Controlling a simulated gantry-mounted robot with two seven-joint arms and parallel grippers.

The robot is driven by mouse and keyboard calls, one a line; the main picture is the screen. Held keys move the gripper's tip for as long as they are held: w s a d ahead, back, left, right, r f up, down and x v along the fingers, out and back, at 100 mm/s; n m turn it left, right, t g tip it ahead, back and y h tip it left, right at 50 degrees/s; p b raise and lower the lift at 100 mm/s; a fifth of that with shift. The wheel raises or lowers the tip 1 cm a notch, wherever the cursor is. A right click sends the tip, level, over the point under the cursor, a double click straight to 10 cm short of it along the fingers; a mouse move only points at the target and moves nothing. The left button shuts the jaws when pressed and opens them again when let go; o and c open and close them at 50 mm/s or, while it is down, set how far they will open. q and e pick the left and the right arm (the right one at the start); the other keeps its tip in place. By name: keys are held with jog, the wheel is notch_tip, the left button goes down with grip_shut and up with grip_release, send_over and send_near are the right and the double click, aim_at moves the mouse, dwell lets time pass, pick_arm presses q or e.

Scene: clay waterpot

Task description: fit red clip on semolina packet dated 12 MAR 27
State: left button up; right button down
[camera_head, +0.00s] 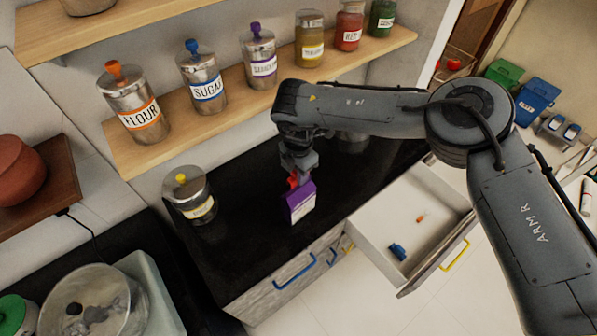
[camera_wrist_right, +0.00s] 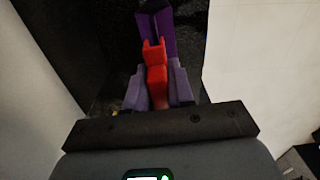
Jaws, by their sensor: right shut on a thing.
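A purple and white packet (camera_head: 301,204) stands on the black counter. Its date is too small to read. My right gripper (camera_head: 296,172) points down just above it. In the right wrist view my right gripper (camera_wrist_right: 157,88) is shut on a red clip (camera_wrist_right: 155,72), its prongs towards the purple packet (camera_wrist_right: 155,28). In the head view the red clip (camera_head: 292,180) is at the packet's top edge. I cannot tell whether it grips the packet or only touches it. My left gripper is not in view.
A yellow-knobbed jar (camera_head: 190,196) stands left on the counter. A shelf (camera_head: 232,112) with several labelled jars runs behind.

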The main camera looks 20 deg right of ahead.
jog(key=shift+p, duration=0.3)
dwell(0.5)
jog(key=shift+f, duration=0.2)
dwell(0.8)
jog(key=shift+f, duration=1.7)
dwell(2.9)
jog(key=c, duration=0.9)
grip_release()
jog(key=shift+r, duration=0.1)
notch_tip(320, 180, up, 11)
jog(key=shift+f, duration=0.15)
